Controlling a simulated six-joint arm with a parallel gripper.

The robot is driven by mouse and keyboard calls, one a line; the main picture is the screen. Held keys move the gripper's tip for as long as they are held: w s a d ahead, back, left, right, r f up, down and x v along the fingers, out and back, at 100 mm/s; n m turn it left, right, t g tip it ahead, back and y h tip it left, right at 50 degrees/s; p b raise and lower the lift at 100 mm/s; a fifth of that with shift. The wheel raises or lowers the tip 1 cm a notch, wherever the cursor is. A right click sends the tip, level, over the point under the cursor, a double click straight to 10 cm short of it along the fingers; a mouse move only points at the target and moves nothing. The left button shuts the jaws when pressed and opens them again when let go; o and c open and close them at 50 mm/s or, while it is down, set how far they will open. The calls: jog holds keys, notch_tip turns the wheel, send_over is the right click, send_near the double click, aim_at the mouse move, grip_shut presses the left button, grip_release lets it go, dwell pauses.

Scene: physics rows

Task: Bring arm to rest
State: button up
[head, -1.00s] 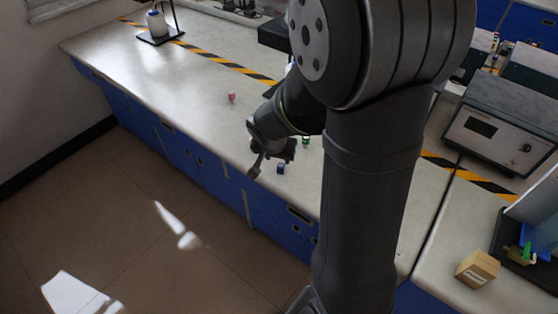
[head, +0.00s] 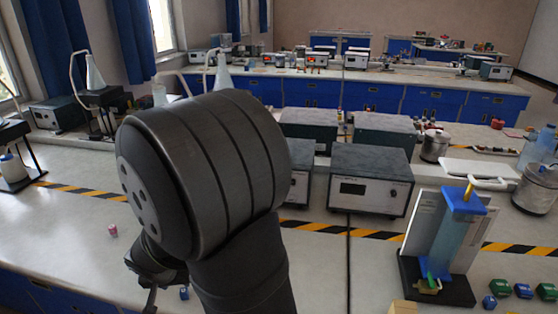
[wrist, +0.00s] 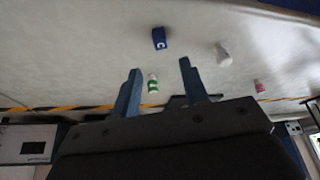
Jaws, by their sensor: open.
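My gripper (wrist: 160,80) is open in the wrist view, its two fingers apart with nothing held between them. It hangs above the bench top. Beyond the fingers lie a blue block with a white letter (wrist: 159,38), a green-and-white item (wrist: 153,84) and a white item (wrist: 222,54). A pink item (wrist: 259,86) is farther right. In the head view my gripper (head: 150,299) is small and partly hidden by my arm, near the blue block (head: 184,293). The pink item (head: 112,230) stands to its left.
Grey instrument boxes (head: 371,182) stand right of my arm. A blue-topped stand (head: 445,235) is farther right, with small blue and green blocks (head: 523,290) beside it. Yellow-black tape (head: 90,193) crosses the bench. The bench left of the pink item is clear.

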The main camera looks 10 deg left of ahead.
jog(key=x, duration=1)
jog(key=shift+f, duration=0.2)
jog(key=shift+r, duration=0.15)
